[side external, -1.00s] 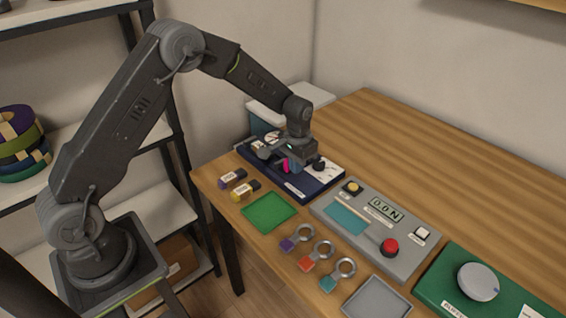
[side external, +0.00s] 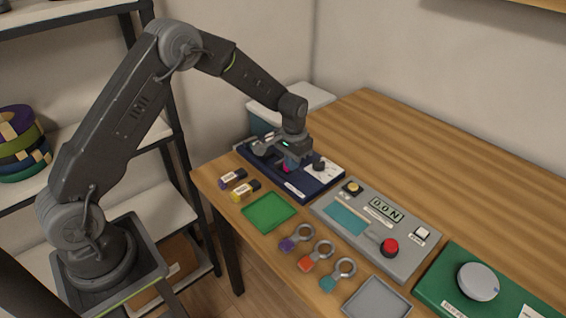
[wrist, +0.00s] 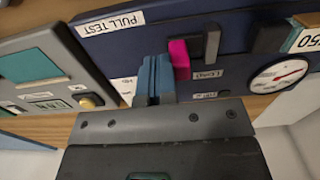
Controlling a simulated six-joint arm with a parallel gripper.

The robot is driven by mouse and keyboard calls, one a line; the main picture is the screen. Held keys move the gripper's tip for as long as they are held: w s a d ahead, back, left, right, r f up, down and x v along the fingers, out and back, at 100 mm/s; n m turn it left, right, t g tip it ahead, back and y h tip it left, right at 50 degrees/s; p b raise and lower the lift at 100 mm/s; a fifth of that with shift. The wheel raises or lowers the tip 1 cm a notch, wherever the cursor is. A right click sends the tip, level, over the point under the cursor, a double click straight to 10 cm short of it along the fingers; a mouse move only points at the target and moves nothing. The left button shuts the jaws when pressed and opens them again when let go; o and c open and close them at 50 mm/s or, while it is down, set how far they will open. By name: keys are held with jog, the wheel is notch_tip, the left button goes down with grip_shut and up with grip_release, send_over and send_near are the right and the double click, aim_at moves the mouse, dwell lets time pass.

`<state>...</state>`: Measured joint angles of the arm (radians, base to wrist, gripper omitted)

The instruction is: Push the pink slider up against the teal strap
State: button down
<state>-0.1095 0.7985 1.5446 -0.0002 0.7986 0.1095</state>
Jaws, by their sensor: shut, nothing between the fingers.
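The pink slider (wrist: 180,58) stands on the dark blue pull test board, beside a grey upright block (wrist: 212,45) in the wrist view. In the side external view only a little of the slider (side external: 287,168) shows under my gripper (side external: 292,161). My gripper's blue-grey fingers (wrist: 156,66) are shut and empty, low over the board and close beside the slider; I cannot tell if they touch it. I cannot make out a teal strap at the slider. A flat teal patch (side external: 346,218) lies on the grey panel, apart from it.
The pull test board (wrist: 100,42) carries a round dial (wrist: 280,76). The grey panel (side external: 322,208) with a red button (side external: 389,247) is next to it.

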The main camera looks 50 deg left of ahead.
aim_at(281, 162)
jog(key=shift+a, duration=2.35)
jog(key=shift+d, duration=0.2)
jog(key=shift+d, duration=0.4)
jog(key=shift+r, duration=0.15)
notch_tip(281, 162, up, 11)
